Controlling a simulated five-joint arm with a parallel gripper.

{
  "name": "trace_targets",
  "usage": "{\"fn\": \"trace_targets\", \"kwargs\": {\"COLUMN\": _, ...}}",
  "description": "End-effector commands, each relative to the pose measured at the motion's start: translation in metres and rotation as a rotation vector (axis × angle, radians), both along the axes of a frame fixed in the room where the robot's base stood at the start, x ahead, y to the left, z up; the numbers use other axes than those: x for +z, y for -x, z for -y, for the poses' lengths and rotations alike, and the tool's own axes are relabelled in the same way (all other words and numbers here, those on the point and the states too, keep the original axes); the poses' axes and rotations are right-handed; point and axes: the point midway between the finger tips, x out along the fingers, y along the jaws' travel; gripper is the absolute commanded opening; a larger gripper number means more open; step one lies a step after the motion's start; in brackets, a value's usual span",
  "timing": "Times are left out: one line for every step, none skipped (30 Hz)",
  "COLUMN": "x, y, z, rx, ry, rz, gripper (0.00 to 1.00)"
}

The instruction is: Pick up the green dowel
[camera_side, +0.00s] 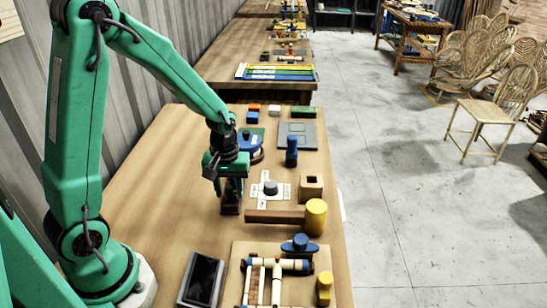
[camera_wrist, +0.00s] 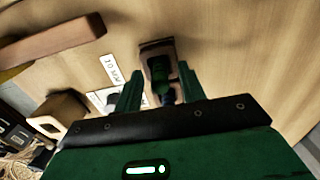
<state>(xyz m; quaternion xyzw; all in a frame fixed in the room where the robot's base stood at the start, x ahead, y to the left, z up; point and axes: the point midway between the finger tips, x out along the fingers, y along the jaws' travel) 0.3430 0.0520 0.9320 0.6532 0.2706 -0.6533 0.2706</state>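The green dowel (camera_wrist: 159,68) stands upright in a small brown block (camera_wrist: 150,46) in the wrist view. My gripper (camera_wrist: 160,76) points down over it, with one green finger on each side of the dowel. The fingers are open, and a gap shows between them and the dowel. In the side view my gripper (camera_side: 232,186) is low over the brown block (camera_side: 231,209). The dowel cannot be told apart from the fingers there.
A white cross-shaped plate with a grey knob (camera_side: 270,188) lies right of my gripper. A square wooden block with a hole (camera_side: 311,187), a brown bar (camera_side: 275,216) and a yellow cylinder (camera_side: 316,217) are nearby. A blue cylinder (camera_side: 291,150) stands behind. The table's left side is clear.

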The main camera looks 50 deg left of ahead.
Motion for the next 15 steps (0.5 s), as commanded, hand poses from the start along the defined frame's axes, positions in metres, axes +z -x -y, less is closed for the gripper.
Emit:
{"fn": "trace_targets", "kwargs": {"x": 0.0001, "y": 0.0, "z": 0.0, "rx": 0.0, "ry": 0.0, "rz": 0.0, "gripper": 0.3}}
{"fn": "trace_targets", "kwargs": {"x": 0.0001, "y": 0.0, "z": 0.0, "rx": 0.0, "ry": 0.0, "rz": 0.0, "gripper": 0.24}}
{"fn": "trace_targets", "kwargs": {"x": 0.0001, "y": 0.0, "z": 0.0, "rx": 0.0, "ry": 0.0, "rz": 0.0, "gripper": 0.16}}
{"fn": "trace_targets", "kwargs": {"x": 0.0001, "y": 0.0, "z": 0.0, "rx": 0.0, "ry": 0.0, "rz": 0.0, "gripper": 0.1}}
{"fn": "trace_targets", "kwargs": {"x": 0.0001, "y": 0.0, "z": 0.0, "rx": 0.0, "ry": 0.0, "rz": 0.0, "gripper": 0.04}}
{"fn": "trace_targets", "kwargs": {"x": 0.0001, "y": -0.0001, "z": -0.0001, "rx": 0.0, "ry": 0.0, "rz": 0.0, "gripper": 0.0}}
{"fn": "trace_targets", "kwargs": {"x": 0.0001, "y": -0.0001, "z": -0.0001, "rx": 0.0, "ry": 0.0, "rz": 0.0, "gripper": 0.0}}
{"fn": "trace_targets", "kwargs": {"x": 0.0002, "y": -0.0001, "z": 0.0, "rx": 0.0, "ry": 0.0, "rz": 0.0, "gripper": 0.0}}
{"fn": "trace_targets", "kwargs": {"x": 0.0002, "y": -0.0001, "z": 0.0, "rx": 0.0, "ry": 0.0, "rz": 0.0, "gripper": 0.0}}
{"fn": "trace_targets", "kwargs": {"x": 0.0002, "y": -0.0001, "z": 0.0, "rx": 0.0, "ry": 0.0, "rz": 0.0, "gripper": 0.0}}
{"fn": "trace_targets", "kwargs": {"x": 0.0002, "y": -0.0001, "z": -0.0001, "rx": 0.0, "ry": 0.0, "rz": 0.0, "gripper": 0.0}}
{"fn": "trace_targets", "kwargs": {"x": 0.0002, "y": -0.0001, "z": -0.0001, "rx": 0.0, "ry": 0.0, "rz": 0.0, "gripper": 0.0}}
{"fn": "trace_targets", "kwargs": {"x": 0.0002, "y": -0.0001, "z": 0.0, "rx": 0.0, "ry": 0.0, "rz": 0.0, "gripper": 0.0}}
{"fn": "trace_targets", "kwargs": {"x": 0.0003, "y": -0.0001, "z": 0.0, "rx": 0.0, "ry": 0.0, "rz": 0.0, "gripper": 0.0}}
{"fn": "trace_targets", "kwargs": {"x": 0.0006, "y": -0.0001, "z": 0.0, "rx": 0.0, "ry": 0.0, "rz": 0.0, "gripper": 0.0}}
